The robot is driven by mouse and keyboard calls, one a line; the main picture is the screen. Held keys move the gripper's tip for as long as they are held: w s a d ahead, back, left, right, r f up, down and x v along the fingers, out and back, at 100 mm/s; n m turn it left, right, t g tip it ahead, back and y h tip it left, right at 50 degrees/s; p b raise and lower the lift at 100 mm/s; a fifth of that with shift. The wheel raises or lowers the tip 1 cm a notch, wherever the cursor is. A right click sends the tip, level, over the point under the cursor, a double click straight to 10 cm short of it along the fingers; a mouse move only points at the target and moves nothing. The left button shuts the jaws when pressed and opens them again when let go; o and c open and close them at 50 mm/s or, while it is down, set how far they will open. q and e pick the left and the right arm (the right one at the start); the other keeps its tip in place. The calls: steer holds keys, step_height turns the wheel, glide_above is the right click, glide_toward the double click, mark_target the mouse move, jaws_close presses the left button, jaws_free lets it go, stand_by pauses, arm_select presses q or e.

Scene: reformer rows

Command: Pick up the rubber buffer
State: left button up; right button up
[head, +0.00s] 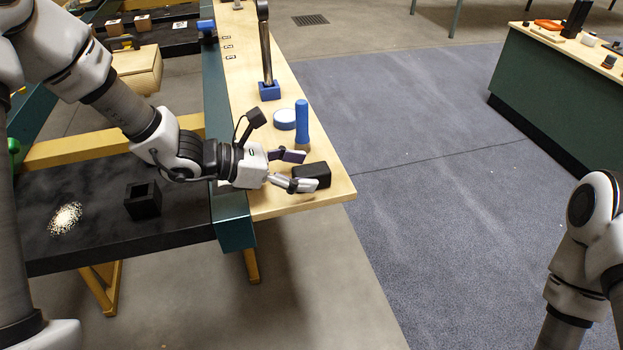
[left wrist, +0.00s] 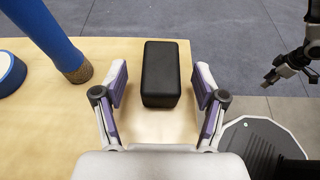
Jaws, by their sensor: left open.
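The rubber buffer is a black rounded block (head: 314,173) on the light wooden board near its front right corner. In the left wrist view the block (left wrist: 161,74) lies between and slightly beyond the fingertips, with a gap on each side. My left gripper (head: 292,170) is open and empty, just left of the block in the head view. Its two fingers also show in the left wrist view (left wrist: 160,92). My right arm shows at the right edge of the head view, but its fingers are out of that view. In the left wrist view a dark gripper (left wrist: 290,68) shows at the right edge, too small to read.
A blue-handled tool (head: 302,121) stands upright close behind the block, beside a round blue-and-white disc (head: 285,120). A blue holder (head: 269,91) with a metal rod stands farther back. A black open box (head: 143,200) sits on the dark bench at left. The board's edge is near the block.

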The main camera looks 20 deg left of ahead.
mark_target(307, 170)
arm_select(q)
steer(key=x, duration=0.4)
steer(key=shift+w+d+r, duration=0.1)
steer(key=shift+d+r, duration=0.05)
steer(key=shift+c, duration=1)
steer(key=c, duration=1.1)
steer(key=shift+r, duration=0.1)
